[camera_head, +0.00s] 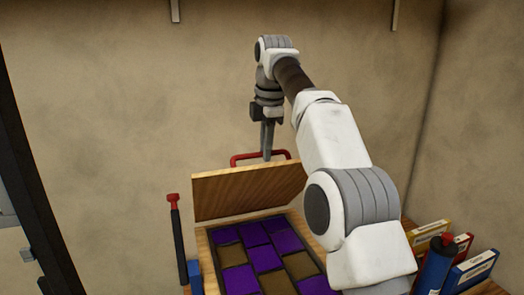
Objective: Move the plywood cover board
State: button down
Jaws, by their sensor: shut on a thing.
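The plywood cover board (245,192) is tilted up on its edge at the back of the leaded panel, its wood-grain face toward me. A red handle (240,158) shows along its top edge. My gripper (268,152) points down and is shut on the red handle. The leaded panel (262,258), with purple and brown panes in a dark frame, lies on the wooden bench in front of the board. My arm hides the right part of the board and some of the panel's right side.
A dark tool with a red head (177,235) and a blue item (195,275) are left of the panel. Several boxes (472,272) and a blue bottle (436,262) stand at the right. A plain wall (110,120) rises behind.

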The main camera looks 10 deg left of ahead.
jog(key=shift+w+a+f, duration=0.15)
jog(key=shift+f, duration=0.25)
jog(key=c, duration=1.2)
grip_release()
jog(key=o, duration=0.4)
jog(key=shift+w+a+f, duration=0.15)
jog(key=shift+w+a, duration=0.05)
jog(key=shift+w, duration=0.2)
jog(key=shift+c, duration=0.2)
jog(key=shift+s+d+r, duration=0.15)
jog(key=shift+s+r, duration=0.1)
jog(key=shift+w, duration=0.1)
